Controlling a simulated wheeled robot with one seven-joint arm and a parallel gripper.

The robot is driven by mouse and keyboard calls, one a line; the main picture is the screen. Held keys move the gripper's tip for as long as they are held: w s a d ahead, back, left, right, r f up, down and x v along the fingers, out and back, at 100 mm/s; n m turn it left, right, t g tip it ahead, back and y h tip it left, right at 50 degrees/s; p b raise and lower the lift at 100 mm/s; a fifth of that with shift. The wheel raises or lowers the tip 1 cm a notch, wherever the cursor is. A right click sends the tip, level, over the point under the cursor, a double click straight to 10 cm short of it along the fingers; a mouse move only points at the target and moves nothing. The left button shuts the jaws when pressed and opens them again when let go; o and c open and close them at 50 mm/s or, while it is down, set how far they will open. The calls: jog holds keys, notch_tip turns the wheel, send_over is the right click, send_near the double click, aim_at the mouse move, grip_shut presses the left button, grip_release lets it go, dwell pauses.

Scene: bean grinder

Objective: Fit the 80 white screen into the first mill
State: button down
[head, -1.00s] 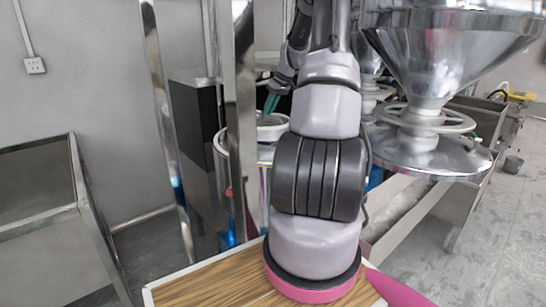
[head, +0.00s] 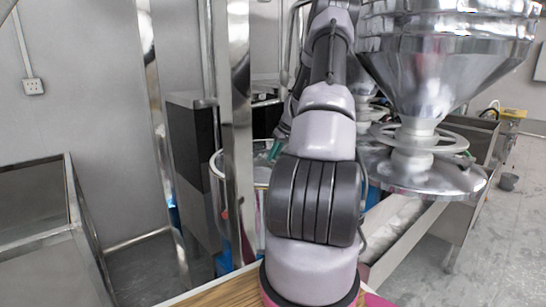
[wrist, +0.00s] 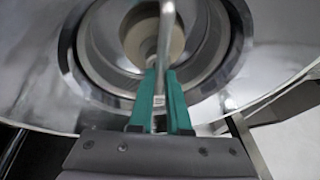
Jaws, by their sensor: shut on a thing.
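My gripper (wrist: 160,82) has teal fingers, shut on a thin pale grey piece (wrist: 166,30) seen edge-on. It looks like the screen, but no number shows and its full shape is hidden. Beyond it in the wrist view is a round, shiny metal opening (wrist: 85,45) with stepped rings and a beige round part (wrist: 140,35) in its middle. This looks like a mill mouth. The held piece overlaps the opening in the picture; I cannot tell if they touch. In the head view my gripper (head: 275,149) is small and partly hidden by my arm, near a pale-rimmed round drum (head: 215,165).
A large steel hopper (head: 430,75) stands at the right above a round plate (head: 425,180). Steel posts (head: 237,120) rise left of my arm. A steel bin (head: 40,230) is at the left. A wooden tabletop (head: 235,292) lies low in front.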

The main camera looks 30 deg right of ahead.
jog(key=shift+f, duration=0.1)
jog(key=c, duration=0.9)
grip_release()
jog(key=shift+s+d+r, duration=0.1)
jog(key=shift+d+r, duration=0.1)
jog(key=shift+r, duration=0.15)
jog(key=v, duration=1.1)
jog(key=shift+a+r, duration=0.1)
jog(key=shift+r, duration=0.2)
jog(key=shift+s, duration=0.1)
